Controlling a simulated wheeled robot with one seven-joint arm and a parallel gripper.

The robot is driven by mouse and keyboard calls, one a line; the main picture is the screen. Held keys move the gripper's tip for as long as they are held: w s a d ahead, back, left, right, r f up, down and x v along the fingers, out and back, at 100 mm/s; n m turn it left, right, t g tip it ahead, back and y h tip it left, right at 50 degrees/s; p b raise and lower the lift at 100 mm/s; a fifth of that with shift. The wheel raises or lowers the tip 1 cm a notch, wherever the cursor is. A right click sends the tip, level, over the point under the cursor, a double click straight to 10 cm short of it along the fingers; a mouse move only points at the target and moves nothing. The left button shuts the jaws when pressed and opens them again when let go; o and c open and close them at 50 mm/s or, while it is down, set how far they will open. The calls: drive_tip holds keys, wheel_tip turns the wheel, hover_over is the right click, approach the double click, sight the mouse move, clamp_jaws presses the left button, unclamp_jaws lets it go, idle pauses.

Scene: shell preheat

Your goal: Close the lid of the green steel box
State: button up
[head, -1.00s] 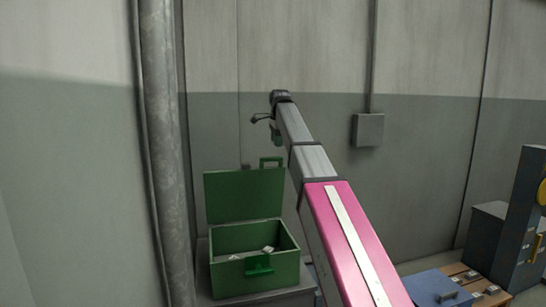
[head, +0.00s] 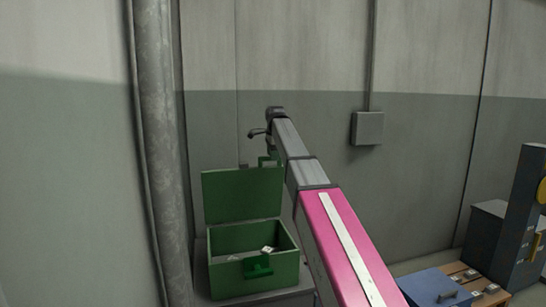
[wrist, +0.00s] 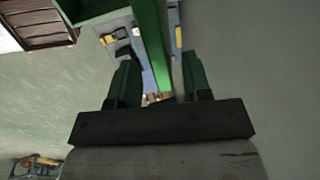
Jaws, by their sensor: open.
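The green steel box (head: 225,280) stands on a grey support at the lower middle of the head view. Its lid (head: 240,197) is open and stands roughly upright at the back. A green latch (head: 258,266) is on the box front, and small pale items lie inside. My gripper (wrist: 160,75) is open in the wrist view. A long green edge, seemingly the lid, reaches down the picture to between the fingers; I cannot tell if they touch it. In the head view my gripper end is above the lid's upper right corner, its fingers mostly hidden.
A thick grey pipe (head: 158,150) runs up the wall left of the box. The wall is close behind, with a grey junction box (head: 367,128). At the right are a blue box (head: 433,288) on a wooden pallet (head: 490,297) and a dark cabinet (head: 485,235).

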drive_tip(key=shift+w+f, duration=0.1)
drive_tip(key=shift+f, duration=0.3)
drive_tip(key=shift+c, duration=0.3)
